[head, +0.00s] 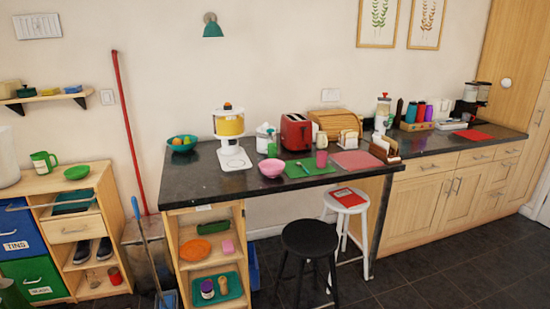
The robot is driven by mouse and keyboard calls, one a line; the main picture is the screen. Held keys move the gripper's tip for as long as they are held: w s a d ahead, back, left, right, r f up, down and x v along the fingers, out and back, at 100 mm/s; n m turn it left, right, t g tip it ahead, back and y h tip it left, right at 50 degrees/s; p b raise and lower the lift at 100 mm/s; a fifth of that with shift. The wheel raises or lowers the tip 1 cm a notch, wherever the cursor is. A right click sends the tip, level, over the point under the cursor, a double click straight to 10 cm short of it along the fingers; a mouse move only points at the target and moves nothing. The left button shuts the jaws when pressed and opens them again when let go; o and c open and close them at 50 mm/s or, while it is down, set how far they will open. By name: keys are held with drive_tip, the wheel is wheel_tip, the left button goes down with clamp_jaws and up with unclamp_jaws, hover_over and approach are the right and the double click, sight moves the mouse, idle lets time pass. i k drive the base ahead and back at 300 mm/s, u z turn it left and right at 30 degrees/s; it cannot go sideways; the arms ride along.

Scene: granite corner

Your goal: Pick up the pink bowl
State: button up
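The pink bowl (272,168) sits upright on the dark granite counter (215,181), near its front edge. I cannot make out anything inside the bowl. My gripper is not in view.
A pink cup (321,159) stands beside the green mat, with a pink mat (357,160) to its right. A red toaster (296,131) stands behind. A teal fruit bowl (182,143) is at the left. Black (309,238) and white stools (346,207) stand in front.

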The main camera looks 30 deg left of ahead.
sight(270, 167)
drive_tip(key=u, duration=0.45)
drive_tip(key=i, duration=1.45)
drive_tip(key=u, duration=1.85)
drive_tip(key=i, duration=0.85)
drive_tip(key=u, duration=0.75)
drive_tip(key=i, duration=0.45)
drive_tip(key=z, duration=0.05)
